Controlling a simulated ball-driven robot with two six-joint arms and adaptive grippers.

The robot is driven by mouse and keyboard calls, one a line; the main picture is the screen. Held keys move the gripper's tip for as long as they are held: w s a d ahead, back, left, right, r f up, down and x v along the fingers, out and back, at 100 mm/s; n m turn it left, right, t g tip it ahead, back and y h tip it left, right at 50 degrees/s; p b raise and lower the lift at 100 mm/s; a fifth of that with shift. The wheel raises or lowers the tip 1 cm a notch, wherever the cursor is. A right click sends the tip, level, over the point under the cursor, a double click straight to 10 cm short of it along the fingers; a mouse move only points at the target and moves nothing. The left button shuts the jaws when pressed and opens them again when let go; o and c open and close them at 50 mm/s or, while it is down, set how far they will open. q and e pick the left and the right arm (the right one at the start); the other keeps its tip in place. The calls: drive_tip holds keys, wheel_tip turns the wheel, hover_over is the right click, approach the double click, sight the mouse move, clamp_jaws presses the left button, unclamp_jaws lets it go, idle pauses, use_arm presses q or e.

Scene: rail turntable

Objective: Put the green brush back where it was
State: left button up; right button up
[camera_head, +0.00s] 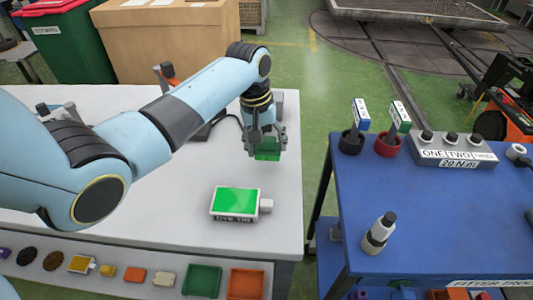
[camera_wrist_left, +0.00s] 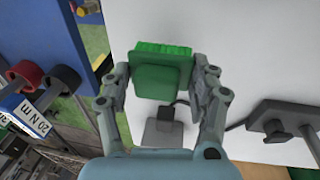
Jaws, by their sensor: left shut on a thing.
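The green brush (camera_head: 267,150) is held between the fingers of my left gripper (camera_head: 266,143), above the far right part of the white bench top (camera_head: 165,205). In the left wrist view the brush (camera_wrist_left: 161,78) shows a smooth green block with bristles along one edge. The fingers of the left gripper (camera_wrist_left: 163,82) press on its two sides. The brush appears clear of the bench top, but its exact height is hard to judge. My right gripper is not in view.
Several small items and a green tray (camera_head: 202,281) line the lower front shelf. A gap separates the bench from the blue trolley (camera_head: 450,225), which carries a bottle (camera_head: 379,234). The bench's middle is clear.

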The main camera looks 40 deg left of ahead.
sight(265, 148)
use_arm(q)
wheel_tip(265, 148, down, 4)
drive_tip(key=shift+s+r, duration=0.1)
drive_tip(key=shift+r, duration=0.1)
drive_tip(key=shift+f, duration=0.15)
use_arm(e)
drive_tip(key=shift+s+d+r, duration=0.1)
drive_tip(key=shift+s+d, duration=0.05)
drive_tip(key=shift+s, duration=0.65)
use_arm(q)
drive_tip(key=o, duration=1.1)
drive_tip(key=shift+f, duration=0.15)
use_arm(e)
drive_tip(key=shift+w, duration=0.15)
use_arm(q)
drive_tip(key=shift+r, duration=0.25)
drive_tip(key=r, duration=0.4)
drive_tip(key=s+r, duration=0.1)
drive_tip(key=r, duration=0.2)
drive_tip(key=shift+a+r, duration=0.1)
drive_tip(key=shift+a, duration=0.25)
